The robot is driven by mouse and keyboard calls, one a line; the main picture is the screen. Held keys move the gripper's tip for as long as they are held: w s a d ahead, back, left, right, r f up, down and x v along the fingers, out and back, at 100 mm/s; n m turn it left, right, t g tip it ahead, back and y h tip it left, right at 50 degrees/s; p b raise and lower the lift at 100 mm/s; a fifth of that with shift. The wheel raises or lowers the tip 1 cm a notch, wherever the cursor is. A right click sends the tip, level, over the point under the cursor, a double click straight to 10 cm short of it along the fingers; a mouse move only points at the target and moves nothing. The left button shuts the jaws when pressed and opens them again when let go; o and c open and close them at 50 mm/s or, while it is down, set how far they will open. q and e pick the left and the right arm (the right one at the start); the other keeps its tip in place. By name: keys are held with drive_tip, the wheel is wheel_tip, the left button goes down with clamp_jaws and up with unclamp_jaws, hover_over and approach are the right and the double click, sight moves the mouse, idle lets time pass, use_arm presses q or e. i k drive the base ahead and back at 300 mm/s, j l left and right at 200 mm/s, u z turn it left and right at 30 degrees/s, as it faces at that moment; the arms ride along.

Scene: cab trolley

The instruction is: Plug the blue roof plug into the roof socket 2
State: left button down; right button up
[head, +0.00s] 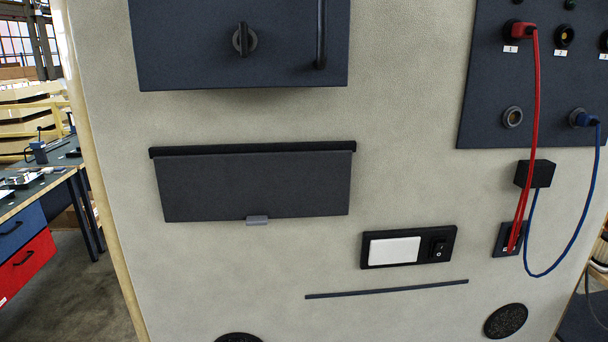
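The blue roof plug (581,118) sits at a round fitting low on the dark panel at the upper right. Its blue cable (588,215) hangs in a loop and runs up to a small black box (535,174). I cannot tell how deep the plug sits. A row of round sockets runs along the panel above. The red plug (522,30) is in the left one. A dark socket with a yellowish centre (564,36) is empty to its right, with a small white label below, too small to read surely. Neither of my grippers is in view.
The red cable (537,120) hangs down across the dark panel (485,85) to a small wall plate (508,240). An empty metal-ringed fitting (512,117) is left of the blue plug. A grey flap (255,187) and switch plate (408,247) are on the pale wall.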

sight(583, 120)
drive_tip(key=z, duration=1.35)
